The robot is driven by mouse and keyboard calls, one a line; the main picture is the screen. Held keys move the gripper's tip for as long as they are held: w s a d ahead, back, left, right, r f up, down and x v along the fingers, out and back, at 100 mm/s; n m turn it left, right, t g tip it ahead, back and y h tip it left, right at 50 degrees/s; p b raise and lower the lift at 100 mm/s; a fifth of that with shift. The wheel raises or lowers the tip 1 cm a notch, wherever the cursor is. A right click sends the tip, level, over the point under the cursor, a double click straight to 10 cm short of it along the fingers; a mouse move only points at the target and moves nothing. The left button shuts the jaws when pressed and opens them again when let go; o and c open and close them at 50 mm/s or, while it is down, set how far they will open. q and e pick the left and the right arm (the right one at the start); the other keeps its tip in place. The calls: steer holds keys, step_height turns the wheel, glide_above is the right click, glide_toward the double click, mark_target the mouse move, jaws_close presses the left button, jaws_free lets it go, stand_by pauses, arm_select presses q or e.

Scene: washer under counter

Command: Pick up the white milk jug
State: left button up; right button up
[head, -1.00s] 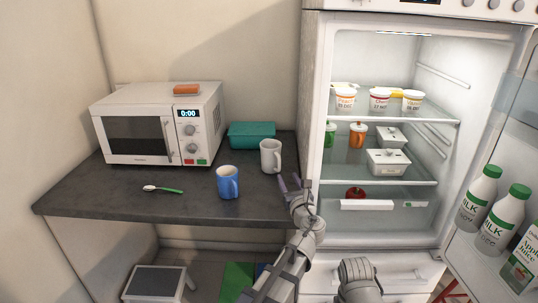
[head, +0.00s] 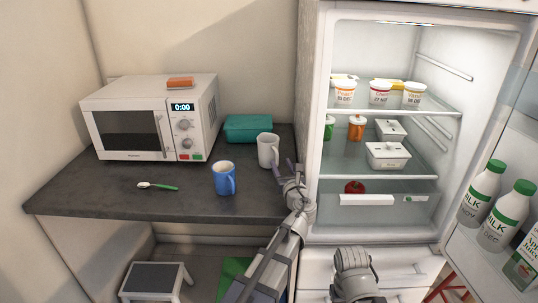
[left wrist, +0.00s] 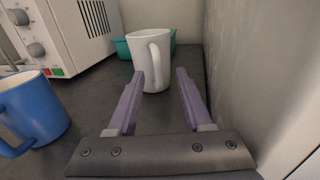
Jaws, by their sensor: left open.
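The white jug (head: 267,151) with a handle stands upright on the dark counter (head: 110,190), in front of the teal box. My left gripper (head: 282,167) is open, just to the right of the jug in the head view. In the left wrist view the jug (left wrist: 146,62) stands ahead, its handle facing my open left gripper (left wrist: 160,78). The handle lies in line with the gap between the fingertips, and nothing is gripped. My right gripper's fingers do not show.
A blue mug (head: 224,178) stands left of the jug. A microwave (head: 125,134), a spoon (head: 158,186) and a teal box (head: 249,127) are also on the counter. The open fridge (head: 312,200) stands close on the right, with milk bottles (head: 482,196) in its door.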

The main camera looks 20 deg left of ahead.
mark_target(277, 158)
arm_select(q)
steer(key=x, duration=0.5)
steer(key=shift+a+f, duration=0.1)
steer(key=shift+f, duration=0.05)
steer(key=shift+s, duration=0.15)
jaws_close()
stand_by(1.0)
